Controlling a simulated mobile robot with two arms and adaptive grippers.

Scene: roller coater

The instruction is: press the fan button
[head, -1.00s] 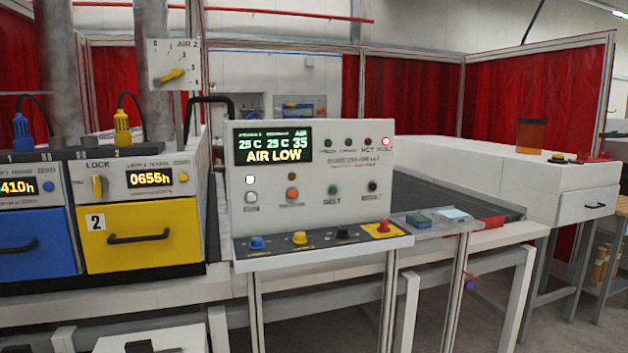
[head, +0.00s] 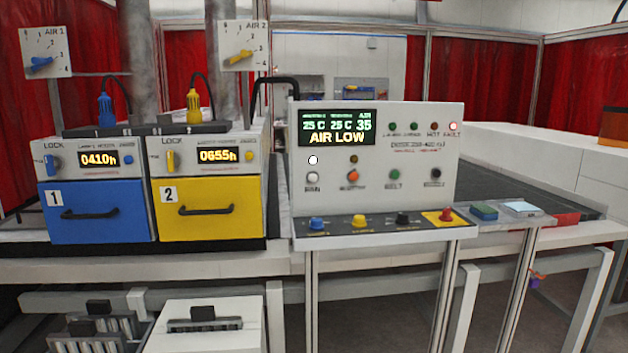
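The white control panel (head: 375,150) stands in the middle of the head view, its screen (head: 336,128) reading "AIR LOW". A row of buttons on its face has a grey one (head: 313,178), an orange one (head: 353,177), a green one (head: 393,175) labelled what looks like "BELT", and a black one (head: 436,173). The ledge below carries a blue button (head: 315,223), a yellow button (head: 359,221), a black knob (head: 403,218) and a red button (head: 446,214) on a yellow plate. No label readable as "fan" shows. Neither gripper is in view.
A blue drawer unit (head: 95,214) and a yellow one (head: 210,209) stand left of the panel, below the AIR 1 dial (head: 45,54) and AIR 2 dial (head: 245,46). A dark conveyor belt (head: 500,180) runs behind the panel. Grey floor shows at lower right.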

